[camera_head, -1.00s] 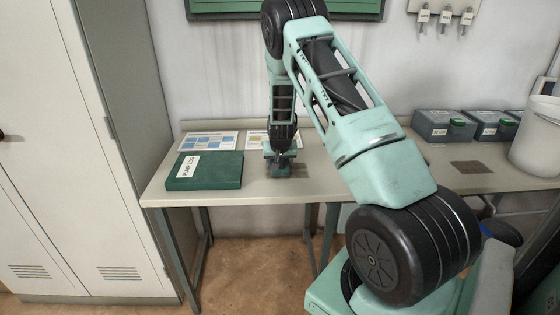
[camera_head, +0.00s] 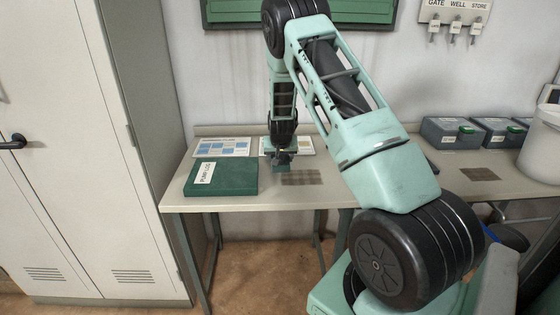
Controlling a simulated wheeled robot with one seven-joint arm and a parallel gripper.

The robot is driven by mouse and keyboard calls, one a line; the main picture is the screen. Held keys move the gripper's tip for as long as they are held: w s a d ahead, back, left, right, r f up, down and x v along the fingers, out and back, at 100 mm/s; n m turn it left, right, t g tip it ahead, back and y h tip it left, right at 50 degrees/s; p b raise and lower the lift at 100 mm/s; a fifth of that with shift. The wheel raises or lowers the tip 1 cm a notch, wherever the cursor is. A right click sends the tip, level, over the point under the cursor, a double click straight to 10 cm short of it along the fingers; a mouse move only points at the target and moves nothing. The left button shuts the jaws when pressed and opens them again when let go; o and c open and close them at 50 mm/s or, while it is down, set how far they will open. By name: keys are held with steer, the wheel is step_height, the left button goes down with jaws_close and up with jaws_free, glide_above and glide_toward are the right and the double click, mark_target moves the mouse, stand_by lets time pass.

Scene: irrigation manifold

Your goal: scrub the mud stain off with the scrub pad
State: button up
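A brown, streaky, flat patch (camera_head: 301,177), which looks like the mud stain, lies on the bench top just right of my gripper. My gripper (camera_head: 281,161) points down at the bench beside the patch's left edge, low over or touching the top. A small blue-teal block (camera_head: 280,168) shows at its lower end. It may be the scrub pad, but it is too small to tell it from the fingers. A second dark brown flat patch (camera_head: 478,174) lies farther right on the bench; I cannot tell what it is.
A green pump log book (camera_head: 222,178) lies left of my gripper, with printed cards (camera_head: 222,146) behind it. Several grey boxes (camera_head: 452,132) and a white bucket (camera_head: 541,145) stand at the right. A tall cabinet (camera_head: 75,150) borders the bench's left end.

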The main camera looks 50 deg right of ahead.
steer(key=shift+r+p, duration=0.85)
steer(key=shift+r, duration=0.85)
